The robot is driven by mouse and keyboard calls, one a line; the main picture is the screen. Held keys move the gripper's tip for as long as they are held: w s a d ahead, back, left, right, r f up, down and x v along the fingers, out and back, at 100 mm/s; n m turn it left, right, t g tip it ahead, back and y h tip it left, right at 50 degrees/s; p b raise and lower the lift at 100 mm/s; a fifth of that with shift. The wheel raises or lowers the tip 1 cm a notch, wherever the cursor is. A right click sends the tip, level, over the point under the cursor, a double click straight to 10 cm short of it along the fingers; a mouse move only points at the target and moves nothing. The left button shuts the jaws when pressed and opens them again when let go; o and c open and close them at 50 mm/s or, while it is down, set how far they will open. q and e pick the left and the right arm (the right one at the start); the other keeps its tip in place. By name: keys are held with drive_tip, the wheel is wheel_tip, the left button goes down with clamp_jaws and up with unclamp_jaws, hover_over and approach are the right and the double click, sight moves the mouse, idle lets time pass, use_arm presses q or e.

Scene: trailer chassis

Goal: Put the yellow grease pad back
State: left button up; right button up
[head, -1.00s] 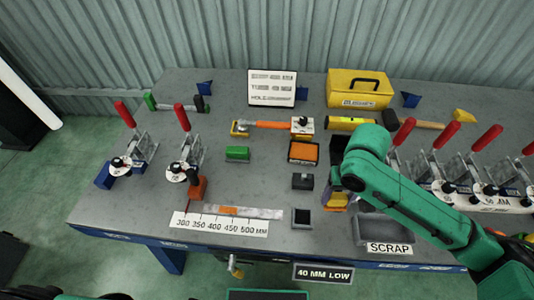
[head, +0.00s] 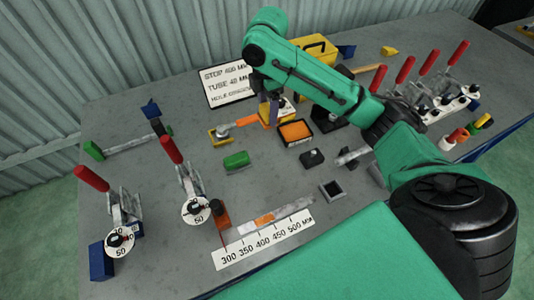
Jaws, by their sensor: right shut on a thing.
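My right arm reaches in from the right, and its gripper (head: 272,112) points down over the back middle of the bench. It is shut on a small yellow block, which looks like the yellow grease pad (head: 264,111); the fingers and wrist hide part of it. The pad is close to the end of the orange-handled tool (head: 246,122) and a white-topped piece (head: 287,106). Whether it touches them or the bench, I cannot tell. A black tray with an orange pad (head: 295,131) stands just in front. My left gripper is not in view.
A white sign (head: 228,85) stands behind. A yellow case (head: 318,47) is partly hidden by my arm. A green block (head: 236,161), a small black block (head: 312,158) and an open square holder (head: 332,190) stand in front. Red-handled clamps (head: 185,175) stand left, others right.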

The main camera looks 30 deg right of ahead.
wheel_tip(320, 180, down, 18)
drive_tip(key=shift+s+a+r+p, duration=0.15)
drive_tip(key=shift+r+p, duration=0.1)
drive_tip(key=shift+p, duration=0.6)
drive_tip(key=shift+f, duration=0.4)
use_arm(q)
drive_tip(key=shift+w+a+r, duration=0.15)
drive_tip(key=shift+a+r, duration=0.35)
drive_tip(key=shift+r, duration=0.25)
use_arm(e)
drive_tip(key=shift+f, duration=0.1)
drive_tip(key=o, duration=1.5)
drive_tip(key=shift+c, duration=0.2)
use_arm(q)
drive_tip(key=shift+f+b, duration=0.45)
use_arm(e)
wheel_tip(320, 180, up, 12)
